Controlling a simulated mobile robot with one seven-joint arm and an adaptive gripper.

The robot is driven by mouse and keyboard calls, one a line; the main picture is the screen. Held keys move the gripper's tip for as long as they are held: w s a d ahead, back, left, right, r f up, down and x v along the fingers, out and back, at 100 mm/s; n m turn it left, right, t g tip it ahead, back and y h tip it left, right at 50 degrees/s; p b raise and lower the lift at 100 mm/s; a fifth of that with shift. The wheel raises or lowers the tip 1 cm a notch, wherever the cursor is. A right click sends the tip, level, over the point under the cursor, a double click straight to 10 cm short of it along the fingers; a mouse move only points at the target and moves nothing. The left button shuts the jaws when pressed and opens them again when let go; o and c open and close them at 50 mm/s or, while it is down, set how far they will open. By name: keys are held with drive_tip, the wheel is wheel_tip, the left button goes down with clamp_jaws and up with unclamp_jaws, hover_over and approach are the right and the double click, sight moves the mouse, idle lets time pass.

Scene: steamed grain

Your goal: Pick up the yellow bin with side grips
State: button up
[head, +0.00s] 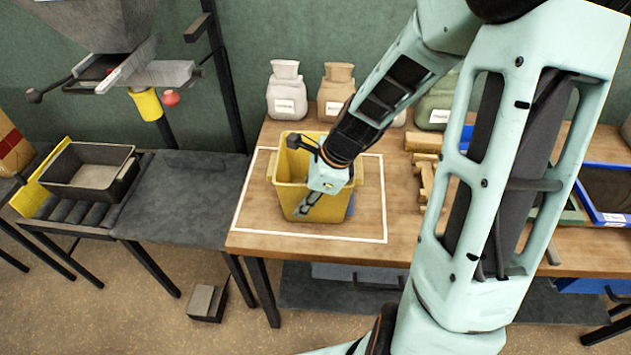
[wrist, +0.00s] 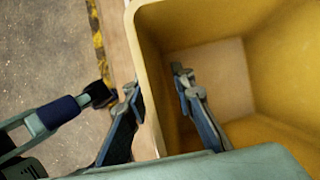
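The yellow bin (head: 290,170) stands upright on the wooden table, inside a white outlined rectangle, with a grip jutting from its side. My gripper (head: 312,203) is at the bin's front, pointing down. In the wrist view, my gripper (wrist: 158,90) is open, with its fingers apart. One finger reaches over the inside of the yellow bin (wrist: 205,25); the other is at or just outside its rim. I cannot tell whether either finger touches the wall. My wrist and arm hide the bin's right front part in the head view.
Pale sacks (head: 287,92) stand behind the bin. Wooden blocks (head: 425,180) and a blue crate (head: 598,205) are to the right. A grey tray (head: 88,175) rests on rollers at the left. The table's front edge is close to the bin.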

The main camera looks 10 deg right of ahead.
drive_tip(key=shift+f, duration=0.25)
idle(0.4)
clamp_jaws()
